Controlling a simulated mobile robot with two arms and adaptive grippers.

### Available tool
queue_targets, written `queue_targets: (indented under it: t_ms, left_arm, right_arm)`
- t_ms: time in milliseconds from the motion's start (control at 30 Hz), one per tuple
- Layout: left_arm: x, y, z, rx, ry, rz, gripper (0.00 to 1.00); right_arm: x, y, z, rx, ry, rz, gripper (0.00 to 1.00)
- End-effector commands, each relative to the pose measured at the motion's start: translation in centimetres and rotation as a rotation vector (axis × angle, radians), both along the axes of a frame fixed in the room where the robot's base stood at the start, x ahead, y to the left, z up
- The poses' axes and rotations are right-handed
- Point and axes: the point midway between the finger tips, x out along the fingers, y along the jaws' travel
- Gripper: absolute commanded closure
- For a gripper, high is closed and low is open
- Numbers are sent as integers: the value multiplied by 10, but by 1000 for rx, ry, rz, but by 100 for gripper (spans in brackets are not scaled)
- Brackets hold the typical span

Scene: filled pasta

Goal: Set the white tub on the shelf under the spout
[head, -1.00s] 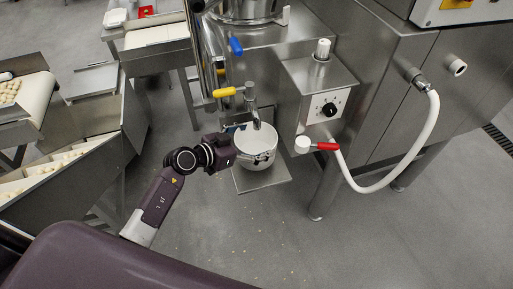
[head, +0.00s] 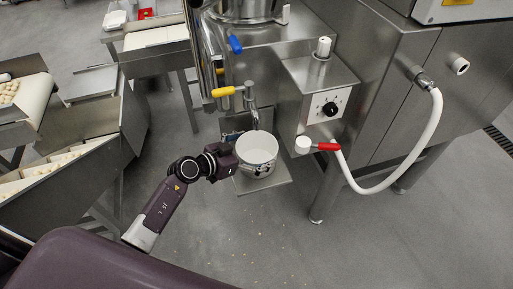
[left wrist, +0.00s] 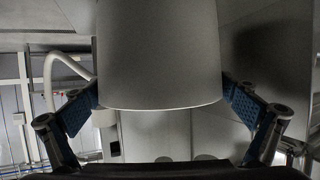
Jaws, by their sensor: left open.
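The white tub (head: 257,146) is upright beneath the metal spout (head: 255,118) and above the small steel shelf (head: 279,186). It hides much of the shelf, and I cannot tell whether its base touches it. My left gripper (head: 250,158) reaches in from the left with its fingers on either side of the tub. In the left wrist view the tub (left wrist: 158,55) fills the upper middle, between the blue finger pads of the open left gripper (left wrist: 160,92). My right gripper is not in view.
A yellow-handled valve (head: 224,92) and a blue handle (head: 236,45) are above the tub. A control box with a black knob (head: 330,109) and a white hose (head: 386,185) are to the right. Pasta trays (head: 50,170) stand left.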

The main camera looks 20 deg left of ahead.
Motion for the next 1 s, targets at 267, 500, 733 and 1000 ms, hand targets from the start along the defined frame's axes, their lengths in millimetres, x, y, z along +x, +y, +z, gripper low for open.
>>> queue_targets:
  t_ms: [267, 500, 733, 1000]
  left_arm:
    - [-20, 13, 13, 2, 2, 0, 0]
    - [-61, 41, 33, 2, 3, 0, 0]
    - [-87, 58, 46, 1, 1, 1, 0]
    - [-93, 62, 49, 1, -1, 0, 0]
  right_arm:
    - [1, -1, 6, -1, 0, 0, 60]
    - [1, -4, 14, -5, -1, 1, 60]
    - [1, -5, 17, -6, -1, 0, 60]
    - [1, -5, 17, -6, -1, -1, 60]
